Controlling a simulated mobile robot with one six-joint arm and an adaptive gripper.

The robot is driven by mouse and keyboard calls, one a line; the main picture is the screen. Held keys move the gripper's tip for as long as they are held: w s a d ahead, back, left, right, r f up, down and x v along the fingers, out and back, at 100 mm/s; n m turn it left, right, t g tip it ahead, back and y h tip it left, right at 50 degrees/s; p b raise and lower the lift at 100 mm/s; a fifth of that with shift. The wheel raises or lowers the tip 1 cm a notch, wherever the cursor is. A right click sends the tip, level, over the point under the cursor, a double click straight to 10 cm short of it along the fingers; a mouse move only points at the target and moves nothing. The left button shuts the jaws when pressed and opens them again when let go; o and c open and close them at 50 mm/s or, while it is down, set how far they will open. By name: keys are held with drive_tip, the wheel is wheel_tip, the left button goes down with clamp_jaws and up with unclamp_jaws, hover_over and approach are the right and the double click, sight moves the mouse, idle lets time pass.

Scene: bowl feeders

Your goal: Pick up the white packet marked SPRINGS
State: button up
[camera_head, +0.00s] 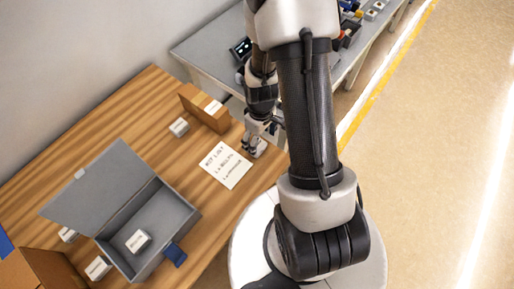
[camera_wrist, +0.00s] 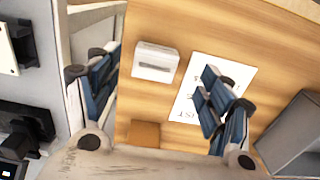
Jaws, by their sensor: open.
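Several small white packets show; their print is too small to read, so I cannot tell which is marked SPRINGS. One packet (camera_head: 179,127) lies on the wooden table at the back, beside a cardboard box (camera_head: 205,108). Another packet (camera_head: 138,241) is inside the open grey box (camera_head: 185,222). Two more, one at the front (camera_head: 98,268) and one at the left (camera_head: 68,235), lie beside the grey box. My gripper (camera_head: 257,147) is over the table's right edge near the paper. In the wrist view my gripper (camera_wrist: 157,72) is open and empty, with a white packet (camera_wrist: 155,60) seen between its fingers, apart from them.
A printed kit list sheet (camera_head: 225,166) lies flat mid-table. The grey box's lid (camera_head: 98,185) stands raised. An open cardboard box (camera_head: 48,268) is at the front left. A grey bench (camera_head: 215,45) with several devices stands behind. Bare wood (camera_head: 110,115) lies at the back left.

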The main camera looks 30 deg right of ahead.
drive_tip(key=f+b, duration=0.1)
drive_tip(key=f, duration=0.2)
drive_tip(key=w+f+b, duration=0.1)
drive_tip(key=f, duration=0.1)
drive_tip(key=shift+w+f, duration=0.2)
drive_tip(key=shift+f, duration=0.75)
drive_tip(key=shift+c, duration=0.3)
drive_tip(key=c, duration=1.1)
drive_tip(key=shift+r, duration=0.15)
drive_tip(key=shift+c, duration=0.2)
